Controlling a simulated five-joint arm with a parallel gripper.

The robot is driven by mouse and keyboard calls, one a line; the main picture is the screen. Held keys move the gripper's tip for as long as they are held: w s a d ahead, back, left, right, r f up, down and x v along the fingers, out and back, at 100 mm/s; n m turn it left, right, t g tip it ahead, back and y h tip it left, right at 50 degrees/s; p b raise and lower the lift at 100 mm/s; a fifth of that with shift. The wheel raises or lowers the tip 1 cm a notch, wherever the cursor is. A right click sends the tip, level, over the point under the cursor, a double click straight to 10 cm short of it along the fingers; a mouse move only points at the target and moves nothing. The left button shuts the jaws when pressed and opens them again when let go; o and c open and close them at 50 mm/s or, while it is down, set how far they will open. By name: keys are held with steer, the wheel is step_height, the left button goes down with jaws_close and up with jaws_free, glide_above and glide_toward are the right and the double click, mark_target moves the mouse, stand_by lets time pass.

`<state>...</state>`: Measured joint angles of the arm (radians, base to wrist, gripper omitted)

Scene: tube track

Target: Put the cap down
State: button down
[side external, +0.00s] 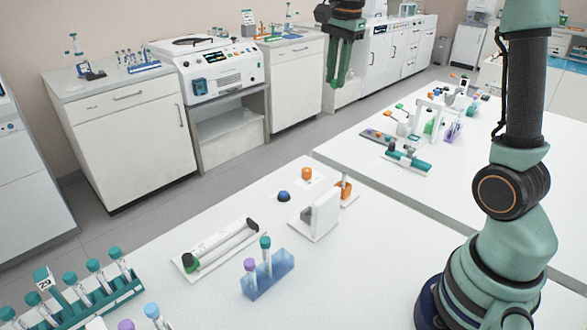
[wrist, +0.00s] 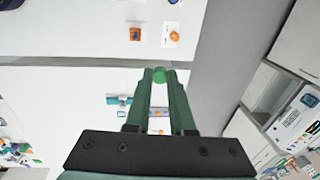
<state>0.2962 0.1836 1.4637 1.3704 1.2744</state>
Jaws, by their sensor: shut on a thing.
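My gripper (side external: 338,82) is raised high, at the top of the side view, well above the bench tops. In the wrist view its green fingers (wrist: 159,78) close on a small round green cap (wrist: 159,75) at their tips. In the side view I cannot make the cap out against the green fingers. On the near white table (side external: 380,262), an orange cap-like piece (side external: 306,173) rests on a white card. A dark blue domed piece (side external: 283,196) sits close by.
A white upright stand (side external: 322,214), a tray with tubes (side external: 217,246), a blue rack (side external: 268,274) and a teal tube rack (side external: 95,300) occupy the near table. Another table (side external: 365,160) with racks lies behind. The near table's front middle is clear.

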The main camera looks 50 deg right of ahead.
mark_target(283, 183)
steer(key=w+a+f+n, duration=0.4)
steer(key=w+a+f, duration=0.2)
steer(key=w+f, duration=0.45)
steer(key=shift+g, duration=0.3)
steer(key=f, duration=1.2)
steer(key=w+f, duration=0.1)
steer(key=f, duration=0.5)
steer(key=shift+d+f, duration=0.2)
steer(key=shift+f, duration=0.05)
steer(key=shift+f+n, duration=0.1)
steer(key=shift+n, duration=0.2)
steer(key=c, duration=0.8)
jaws_free()
steer(key=shift+w, duration=0.1)
